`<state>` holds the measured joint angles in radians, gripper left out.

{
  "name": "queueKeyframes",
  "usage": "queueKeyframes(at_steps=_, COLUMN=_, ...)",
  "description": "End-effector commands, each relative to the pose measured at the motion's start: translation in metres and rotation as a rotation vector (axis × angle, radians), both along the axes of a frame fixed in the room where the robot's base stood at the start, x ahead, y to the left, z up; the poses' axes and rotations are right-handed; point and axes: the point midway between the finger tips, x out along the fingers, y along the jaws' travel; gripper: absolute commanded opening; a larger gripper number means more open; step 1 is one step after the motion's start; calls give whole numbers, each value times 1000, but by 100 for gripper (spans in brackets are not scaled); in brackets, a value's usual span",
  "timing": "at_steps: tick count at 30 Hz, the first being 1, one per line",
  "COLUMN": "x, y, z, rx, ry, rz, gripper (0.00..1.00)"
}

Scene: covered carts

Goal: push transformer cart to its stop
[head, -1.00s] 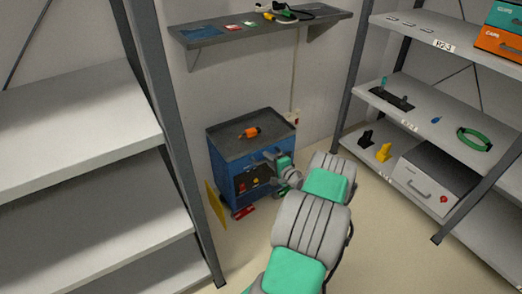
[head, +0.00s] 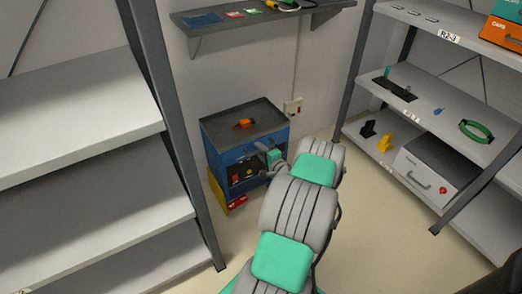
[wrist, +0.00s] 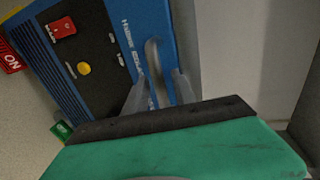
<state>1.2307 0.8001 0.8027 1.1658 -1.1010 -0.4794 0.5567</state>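The transformer cart is a blue box with a dark grey top (head: 225,121). It stands by the back wall, between the two racks, with an orange item (head: 244,124) lying on top. My gripper (head: 262,160) is at its front. The stop cannot be clearly made out; a yellow piece (head: 214,191) shows low at the cart's left.
A near rack (head: 75,120) stands at left, its post close to the cart. A wall shelf (head: 225,22) hangs above. A right rack (head: 420,105) holds a grey case (head: 432,172) and small parts. Floor (head: 370,235) between arm and right rack is clear.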

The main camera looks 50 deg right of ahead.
Motion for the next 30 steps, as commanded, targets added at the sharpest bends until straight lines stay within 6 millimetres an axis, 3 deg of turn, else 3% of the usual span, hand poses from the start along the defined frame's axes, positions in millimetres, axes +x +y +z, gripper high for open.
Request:
queueKeyframes(at_steps=10, x=-6, y=-1, z=2, rx=0, ry=1, rz=-4, gripper=36)
queueKeyframes(at_steps=21, x=-68, y=17, z=17, rx=1, ry=0, rz=-5, gripper=36)
queueKeyframes(at_steps=30, x=-75, y=21, z=16, rx=0, ry=0, rz=-2, gripper=36)
